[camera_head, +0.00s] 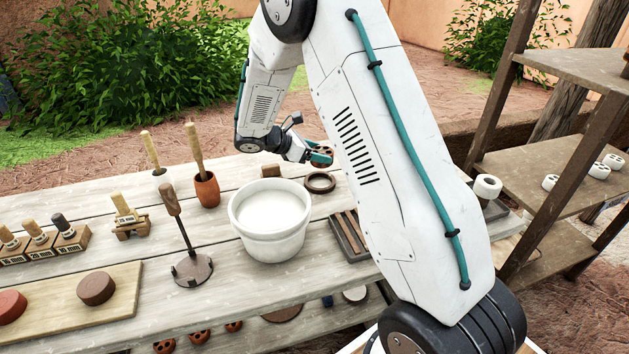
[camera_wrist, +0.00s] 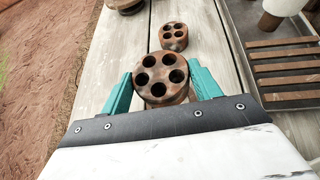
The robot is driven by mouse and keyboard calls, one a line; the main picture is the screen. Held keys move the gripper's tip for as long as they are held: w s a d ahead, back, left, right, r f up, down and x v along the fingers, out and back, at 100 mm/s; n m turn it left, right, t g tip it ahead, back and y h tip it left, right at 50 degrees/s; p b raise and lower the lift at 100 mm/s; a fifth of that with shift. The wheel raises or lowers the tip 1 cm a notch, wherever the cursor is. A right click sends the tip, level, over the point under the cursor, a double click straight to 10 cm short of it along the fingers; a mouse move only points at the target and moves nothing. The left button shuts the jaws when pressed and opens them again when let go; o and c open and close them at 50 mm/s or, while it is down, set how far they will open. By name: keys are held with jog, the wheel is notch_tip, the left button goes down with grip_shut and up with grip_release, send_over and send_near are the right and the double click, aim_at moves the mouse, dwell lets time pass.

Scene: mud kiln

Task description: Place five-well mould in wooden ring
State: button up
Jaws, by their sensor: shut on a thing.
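My gripper (camera_wrist: 153,90) is shut on a brown, round five-well mould (camera_wrist: 161,80), held between its teal fingers with the dark wells facing the wrist camera. In the head view, my gripper (camera_head: 320,155) and the held mould (camera_head: 323,160) are above the far side of the table. The dark wooden ring (camera_head: 320,183) lies on the table just below and in front of the mould, apart from it in that view. The ring does not show in the wrist view.
Another mould with several wells (camera_wrist: 174,36) stands beyond the held one. A slatted tray (camera_head: 341,242) and a white pot (camera_head: 268,232) stand near the ring. A clay cup with a wooden tool (camera_head: 206,190) is further left. My arm hides part of the table.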

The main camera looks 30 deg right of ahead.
notch_tip(320, 180, down, 8)
jog(key=shift+a+r, duration=0.1)
jog(key=shift+c, duration=0.4)
jog(key=o, duration=1.2)
jog(key=shift+f, duration=0.2)
